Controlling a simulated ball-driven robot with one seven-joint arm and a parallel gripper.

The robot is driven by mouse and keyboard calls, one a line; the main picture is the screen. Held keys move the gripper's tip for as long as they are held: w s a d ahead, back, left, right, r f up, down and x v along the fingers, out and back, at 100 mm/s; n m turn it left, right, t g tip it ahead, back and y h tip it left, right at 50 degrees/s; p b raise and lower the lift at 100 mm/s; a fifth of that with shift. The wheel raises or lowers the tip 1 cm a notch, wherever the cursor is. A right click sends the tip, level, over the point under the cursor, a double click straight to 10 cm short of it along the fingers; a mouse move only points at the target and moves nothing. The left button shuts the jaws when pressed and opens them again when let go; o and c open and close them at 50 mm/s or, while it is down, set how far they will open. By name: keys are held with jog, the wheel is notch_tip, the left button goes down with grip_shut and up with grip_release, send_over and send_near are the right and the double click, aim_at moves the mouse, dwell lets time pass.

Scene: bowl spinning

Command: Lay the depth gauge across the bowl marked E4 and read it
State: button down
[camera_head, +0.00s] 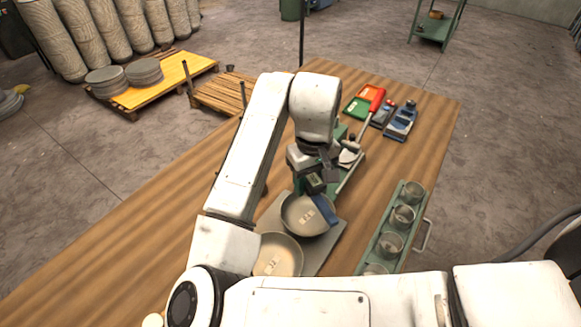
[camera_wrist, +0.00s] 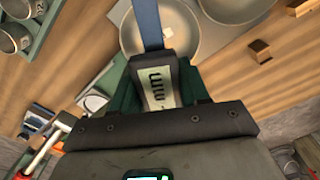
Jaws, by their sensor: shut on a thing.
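My gripper (camera_head: 316,180) is shut on the depth gauge, which has a dark body with a pale marked face (camera_wrist: 158,88) and a flat blue bar (camera_wrist: 148,24). In the head view the blue bar (camera_head: 325,210) overlaps the right side of a grey bowl (camera_head: 297,222). I cannot tell whether it touches the rim. The bowl also shows in the wrist view (camera_wrist: 182,32), behind the gauge. A second bowl (camera_head: 279,254) sits nearer my body. Both bowls carry small pale labels, too small to read. The reading on the gauge is not legible.
The bowls sit on a pale board (camera_head: 328,240) on the wooden table (camera_head: 150,245). A green rack (camera_head: 367,262) with several cups stands to the right. Red, green and blue tools (camera_head: 372,96) lie at the far end.

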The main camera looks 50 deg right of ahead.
jog(key=shift+w, duration=0.1)
notch_tip(320, 180, down, 5)
jog(key=b, duration=0.5)
jog(key=shift+f+b, duration=0.75)
jog(key=shift+f, duration=0.9)
jog(key=shift+f, duration=0.25)
jog(key=shift+c, duration=2.4)
grip_release()
notch_tip(320, 180, up, 11)
jog(key=shift+f+p, duration=0.1)
jog(key=shift+p, duration=0.45)
